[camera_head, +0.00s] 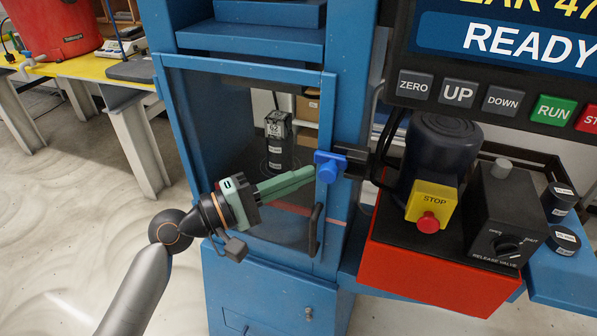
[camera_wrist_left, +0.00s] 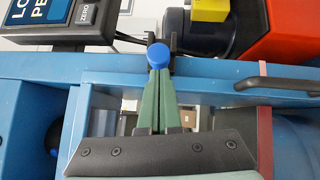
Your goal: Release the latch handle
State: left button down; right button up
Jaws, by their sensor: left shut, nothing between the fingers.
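The blue latch handle (camera_head: 328,166) sits at the right edge of the clear door (camera_head: 215,150) of the blue press frame, by a black bracket (camera_head: 352,160). My left gripper (camera_head: 312,172) has green fingers, shut with nothing between them. Its fingertips are right at the handle in the head view; I cannot tell whether they touch it. In the left wrist view the handle's round blue knob (camera_wrist_left: 158,55) shows just beyond the closed fingertips (camera_wrist_left: 158,75). My right gripper is not in view.
A black door pull (camera_head: 315,230) is below the latch. To the right stand a yellow STOP box (camera_head: 432,203), a release valve box (camera_head: 499,215) and a red base (camera_head: 430,272). A control panel (camera_head: 500,70) hangs above. Open floor (camera_head: 70,230) lies to the left.

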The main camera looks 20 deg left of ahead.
aim_at(328, 180)
pick_arm(q)
jog(key=d+p, duration=0.2)
jog(key=d, duration=0.1)
jog(key=shift+d+r, duration=0.1)
jog(key=shift+d, duration=0.1)
jog(key=shift+s+d, duration=0.1)
dwell(0.4)
